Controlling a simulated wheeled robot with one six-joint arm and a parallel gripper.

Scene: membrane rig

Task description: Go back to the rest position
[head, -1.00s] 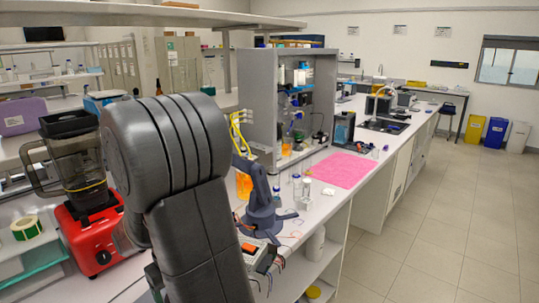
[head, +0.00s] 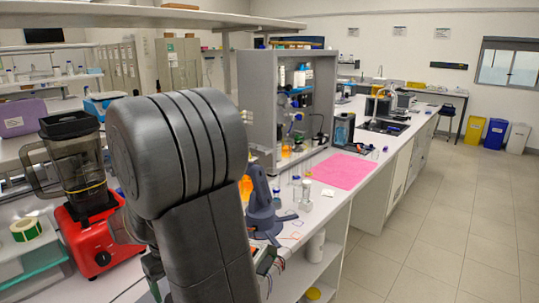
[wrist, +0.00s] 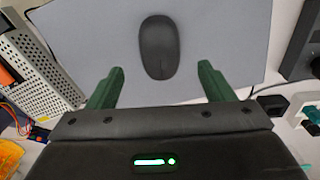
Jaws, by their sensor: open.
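My gripper (wrist: 160,85) shows in the wrist view with its two green fingers spread wide apart and nothing between them. A dark computer mouse (wrist: 158,47) lies on a grey mouse pad (wrist: 215,45) just beyond the fingertips, apart from them as far as I can tell.
In the wrist view a perforated metal case (wrist: 42,65) stands left and dark plugs (wrist: 270,103) lie right. In the head view a red blender (head: 90,235), a small blue-grey arm-like device (head: 262,215), a grey cabinet (head: 290,105) and a pink mat (head: 343,170) are on the bench.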

